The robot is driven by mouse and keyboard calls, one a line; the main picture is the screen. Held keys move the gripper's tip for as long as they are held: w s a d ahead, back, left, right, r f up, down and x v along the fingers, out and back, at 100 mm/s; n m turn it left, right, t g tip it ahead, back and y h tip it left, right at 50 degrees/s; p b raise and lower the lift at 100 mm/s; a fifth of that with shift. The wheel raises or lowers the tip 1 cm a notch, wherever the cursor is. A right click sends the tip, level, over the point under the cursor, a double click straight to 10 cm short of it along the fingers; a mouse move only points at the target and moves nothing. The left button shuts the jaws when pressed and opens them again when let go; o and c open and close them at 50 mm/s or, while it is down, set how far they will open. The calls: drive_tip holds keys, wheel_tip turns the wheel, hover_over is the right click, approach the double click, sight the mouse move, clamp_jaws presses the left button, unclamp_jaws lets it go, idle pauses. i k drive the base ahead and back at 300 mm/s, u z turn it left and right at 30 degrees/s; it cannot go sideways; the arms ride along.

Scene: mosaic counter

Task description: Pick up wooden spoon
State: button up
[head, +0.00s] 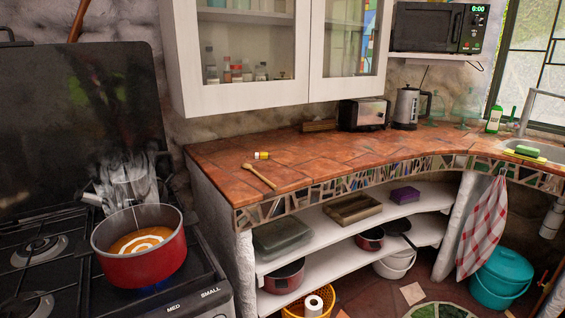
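A wooden spoon (259,176) lies flat on the terracotta-tiled counter (310,160), near its front left edge.
A yellow-and-white small item (261,155) lies behind the spoon. A red pot (142,268) with orange contents sits on the stove at left. A white cabinet (240,93) hangs above the counter. A toaster (362,114) and kettle (407,107) stand further back. The counter's middle is clear.

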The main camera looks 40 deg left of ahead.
sight(247, 166)
drive_tip(key=u, duration=0.25)
drive_tip(key=i, duration=1.25)
drive_tip(key=u, duration=1.4)
drive_tip(key=i, duration=0.85)
drive_tip(key=u, duration=1.05)
drive_tip(key=i, duration=0.25)
drive_tip(key=u, duration=0.15)
